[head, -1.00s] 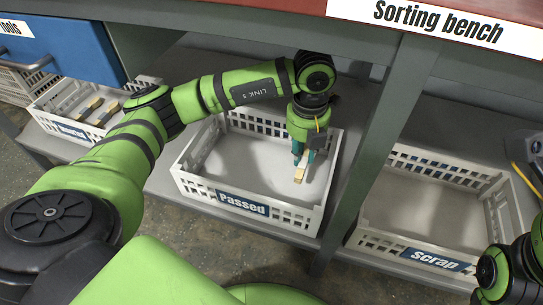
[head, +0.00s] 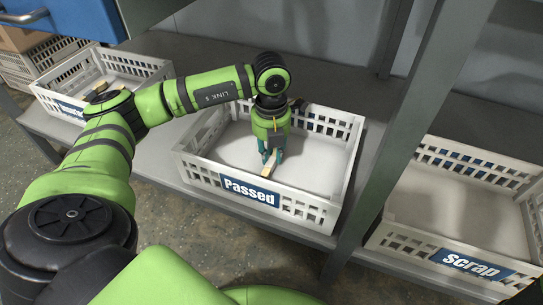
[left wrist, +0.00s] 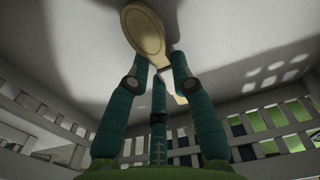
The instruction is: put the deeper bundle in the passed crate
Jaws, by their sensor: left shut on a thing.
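My left gripper (head: 268,158) is over the crate labelled Passed (head: 322,209), inside its rim near the front middle, with its fingers pointing down. It is shut on a pale wooden bundle (head: 267,171), mostly hidden by the fingers. In the left wrist view, a rounded spoon bowl (left wrist: 147,28) sticks out beyond the fingertips (left wrist: 158,75), with another pale wooden piece (left wrist: 177,88) behind. I cannot tell whether the bundle touches the crate floor. The visible floor of this crate looks empty. My right gripper is out of view.
A grey post (head: 375,185) stands between the Passed crate and the Scrap crate (head: 410,241) at right. At left, another crate (head: 150,70) holds pieces partly hidden by my arm. A blue drawer (head: 70,14) is above it.

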